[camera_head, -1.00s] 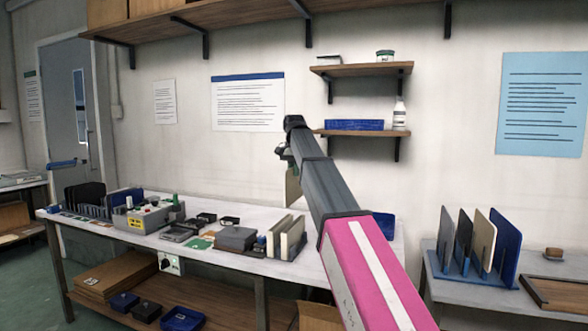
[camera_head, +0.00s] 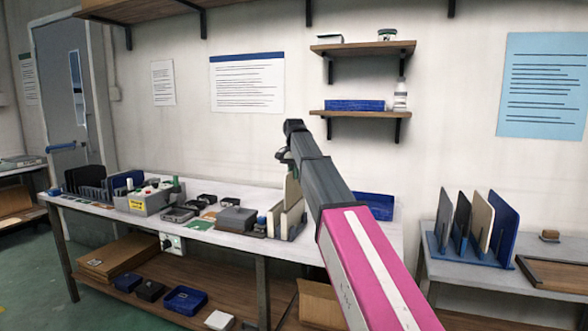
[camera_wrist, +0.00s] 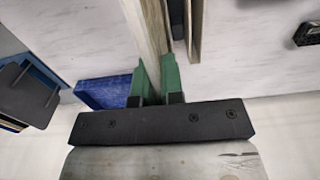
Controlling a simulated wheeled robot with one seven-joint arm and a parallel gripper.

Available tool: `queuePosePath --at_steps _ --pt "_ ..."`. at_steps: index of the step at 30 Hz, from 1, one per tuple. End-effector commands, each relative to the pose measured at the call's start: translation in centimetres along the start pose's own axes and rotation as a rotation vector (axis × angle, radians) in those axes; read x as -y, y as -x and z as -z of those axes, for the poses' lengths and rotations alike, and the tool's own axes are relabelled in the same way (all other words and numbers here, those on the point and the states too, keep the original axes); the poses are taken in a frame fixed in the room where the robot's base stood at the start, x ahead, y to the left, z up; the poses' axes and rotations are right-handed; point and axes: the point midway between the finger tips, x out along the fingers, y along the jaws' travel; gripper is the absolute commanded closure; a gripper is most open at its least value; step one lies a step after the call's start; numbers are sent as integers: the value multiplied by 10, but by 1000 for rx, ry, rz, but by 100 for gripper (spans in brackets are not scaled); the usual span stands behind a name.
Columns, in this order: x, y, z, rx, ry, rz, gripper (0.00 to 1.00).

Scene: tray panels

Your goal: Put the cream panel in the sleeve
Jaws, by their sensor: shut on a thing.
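My gripper (camera_wrist: 156,82) is shut on a cream panel (camera_wrist: 148,30), held between its green fingertips in the wrist view. In the head view the gripper (camera_head: 289,155) is above the bench, and the panel (camera_head: 291,188) hangs below it, partly hidden by my arm. The sleeve (camera_head: 272,220), with two upright cream walls, stands on the bench just below the panel. In the wrist view the sleeve walls (camera_wrist: 194,35) show right of the panel. The panel's lower edge overlaps the sleeve in the head view; I cannot tell whether it is inside.
A rack (camera_head: 440,250) on the right table holds grey, dark, cream and blue panels. A blue bin (camera_head: 374,206) stands behind my arm. A grey box (camera_head: 236,220) is left of the sleeve. Wall shelves (camera_head: 360,113) hang above.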

Motion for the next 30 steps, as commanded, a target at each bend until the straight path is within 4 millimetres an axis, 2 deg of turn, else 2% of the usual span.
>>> queuePosePath --at_steps 30 --pt "0 -85 0 0 0 0 100"
